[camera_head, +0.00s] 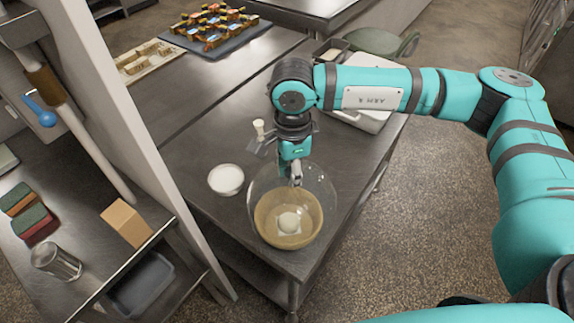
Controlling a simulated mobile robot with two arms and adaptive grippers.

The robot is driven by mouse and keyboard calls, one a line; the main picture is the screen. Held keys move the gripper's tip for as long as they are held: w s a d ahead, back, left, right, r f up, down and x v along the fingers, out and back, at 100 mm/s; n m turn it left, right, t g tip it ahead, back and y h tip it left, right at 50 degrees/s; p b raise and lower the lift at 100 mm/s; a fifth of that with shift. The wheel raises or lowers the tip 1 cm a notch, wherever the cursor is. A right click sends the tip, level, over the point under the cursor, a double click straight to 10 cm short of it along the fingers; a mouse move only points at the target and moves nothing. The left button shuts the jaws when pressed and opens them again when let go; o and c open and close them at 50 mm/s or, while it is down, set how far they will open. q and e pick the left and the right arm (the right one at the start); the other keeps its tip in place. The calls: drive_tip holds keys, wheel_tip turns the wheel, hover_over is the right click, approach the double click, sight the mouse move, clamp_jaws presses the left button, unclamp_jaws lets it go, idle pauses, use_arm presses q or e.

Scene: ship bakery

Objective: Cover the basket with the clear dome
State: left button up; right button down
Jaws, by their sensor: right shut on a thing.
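A round tan basket (268,233) sits near the front end of the steel table, with a pale round piece (289,222) in it on a light square. The clear dome (262,180) shows as a faint see-through outline around and above the basket. Its edge is hard to follow, so I cannot tell whether it rests on the table or hangs just above it. My right gripper (296,178) points down at the dome's top, shut on it; the grip itself is small and partly hidden. My left gripper is not in view.
A white bowl (226,180) stands just left of the dome. A white container (362,118) is behind my right arm. A dark tray (216,42) of colourful pieces lies at the back. A pale upright post (120,120) and a shelf with sponges (34,224) are at left.

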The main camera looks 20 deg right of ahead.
drive_tip(key=shift+w+a+f, duration=0.1)
drive_tip(key=shift+w+f, duration=0.05)
drive_tip(key=shift+f, duration=0.35)
drive_tip(key=shift+w+a+f, duration=0.1)
drive_tip(key=shift+f, duration=0.35)
wheel_tip(320, 180, down, 5)
drive_tip(key=b, duration=0.4)
drive_tip(key=shift+r+b, duration=0.2)
drive_tip(key=shift+b, duration=0.1)
use_arm(q)
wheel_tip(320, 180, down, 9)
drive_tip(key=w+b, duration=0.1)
drive_tip(key=b, duration=0.3)
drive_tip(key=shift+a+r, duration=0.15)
use_arm(e)
wheel_tip(320, 180, down, 4)
drive_tip(key=shift+w+r, duration=0.1)
drive_tip(key=shift+r, duration=0.15)
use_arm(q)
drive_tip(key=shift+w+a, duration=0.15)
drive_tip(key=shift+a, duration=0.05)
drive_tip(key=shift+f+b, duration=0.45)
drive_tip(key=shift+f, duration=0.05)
use_arm(e)
drive_tip(key=shift+w, duration=0.35)
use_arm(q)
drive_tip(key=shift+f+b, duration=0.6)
use_arm(e)
drive_tip(key=shift+s+f, duration=0.2)
drive_tip(key=shift+f, duration=0.2)
